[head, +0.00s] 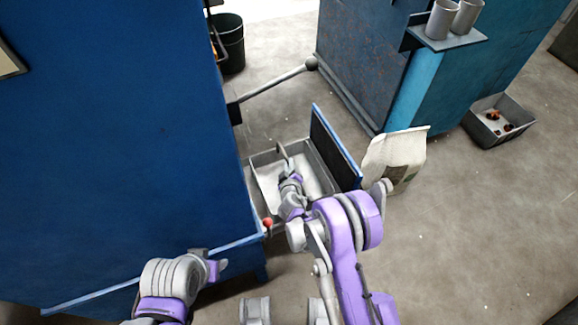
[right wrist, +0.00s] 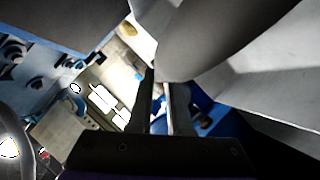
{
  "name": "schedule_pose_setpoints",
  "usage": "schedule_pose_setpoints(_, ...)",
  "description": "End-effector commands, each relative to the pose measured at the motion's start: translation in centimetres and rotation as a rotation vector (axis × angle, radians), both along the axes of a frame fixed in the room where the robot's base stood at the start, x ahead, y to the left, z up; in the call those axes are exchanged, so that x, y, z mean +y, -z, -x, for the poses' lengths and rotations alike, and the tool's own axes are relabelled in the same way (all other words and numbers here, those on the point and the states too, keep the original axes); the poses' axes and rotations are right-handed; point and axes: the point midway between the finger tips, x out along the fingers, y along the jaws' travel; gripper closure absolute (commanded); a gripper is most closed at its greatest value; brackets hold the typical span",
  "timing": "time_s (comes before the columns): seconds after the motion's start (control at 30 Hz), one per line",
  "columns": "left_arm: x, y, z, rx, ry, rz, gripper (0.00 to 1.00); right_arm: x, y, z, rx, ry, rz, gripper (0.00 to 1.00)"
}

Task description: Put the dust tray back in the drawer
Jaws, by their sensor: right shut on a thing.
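The dust tray (head: 266,178) is a shallow grey metal tray with a pale floor. It shows inside the pulled-out drawer, between the blue machine and the upright blue-edged drawer front (head: 335,148). Whether it sits fully down there I cannot tell. My right gripper (head: 284,158) reaches down into the tray area and is shut on a thin part of the tray; the hand hides part of it. In the right wrist view the fingers (right wrist: 161,103) are close together below a dark grey surface. My left gripper (head: 211,263) is apart from the tray, by the machine's lower edge; its jaws are unclear.
A lever (head: 275,84) with a dark ball end juts from the blue machine (head: 110,130) above the drawer. A pale sack (head: 396,155) stands right of the drawer front. A red knob (head: 267,223) is near its front corner. The floor at right is clear up to a grey bin (head: 519,121).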

Motion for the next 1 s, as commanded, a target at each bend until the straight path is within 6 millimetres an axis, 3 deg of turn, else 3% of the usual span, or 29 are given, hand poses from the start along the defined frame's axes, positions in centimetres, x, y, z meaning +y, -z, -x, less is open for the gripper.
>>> schedule_pose_setpoints(0.2, 0.0, 0.1, 0.0, 0.0, 0.0, 0.0, 0.5, 0.0, 0.1, 0.0, -0.001, -0.001, 0.001, 1.0)
schedule_pose_setpoints(0.23, 0.0, 0.1, 0.0, 0.0, 0.0, 0.0, 0.5, 0.0, 0.2, 0.0, 0.0, 0.0, 0.0, 0.81)
schedule_pose_setpoints(0.4, 0.0, 0.1, 0.0, 0.0, 0.0, 0.0, 0.5, 0.0, 0.1, 0.0, 0.0, 0.0, 0.0, 0.53)
schedule_pose_setpoints(0.73, 0.0, -0.2, 0.0, -0.001, 0.0, 0.0, 0.5, 0.0, -0.3, 0.0, 0.0, 0.0, 0.0, 0.53)
schedule_pose_setpoints(0.87, 0.0, -0.5, 0.1, -0.001, 0.0, 0.0, 0.5, 0.0, -0.8, 1.5, 0.0, -0.001, -0.001, 0.53)
schedule_pose_setpoints(1.0, 0.0, -1.1, 0.1, -0.003, 0.0, 0.0, 0.5, -0.1, -2.0, 4.2, 0.0, -0.002, 0.0, 0.53)
